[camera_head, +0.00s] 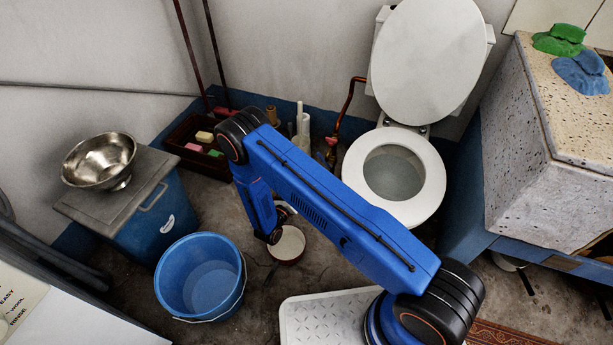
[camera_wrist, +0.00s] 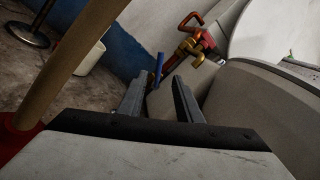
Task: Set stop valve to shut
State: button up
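The stop valve (camera_head: 331,153) sits low on a copper pipe at the wall, left of the toilet, small and partly behind my arm in the head view. In the wrist view, red and brass fittings on a copper pipe (camera_wrist: 195,46) show beyond the fingertips, up and to the right. A thin blue upright piece (camera_wrist: 158,68) shows between and beyond the fingers; I cannot tell whether it is the valve's lever. My gripper (camera_wrist: 157,92) is open, with a gap between its two fingers and nothing held. In the head view it is mostly hidden by my arm.
The toilet (camera_head: 433,180) stands right of the pipe with its lid up. A blue bucket (camera_head: 200,278), a round tin (camera_head: 289,245) and a dark tray (camera_head: 196,148) with sponges are on the floor. A wooden pole (camera_wrist: 72,62) crosses the wrist view's left side.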

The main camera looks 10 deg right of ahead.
jog(key=shift+s+a, duration=0.4)
jog(key=shift+s, duration=0.1)
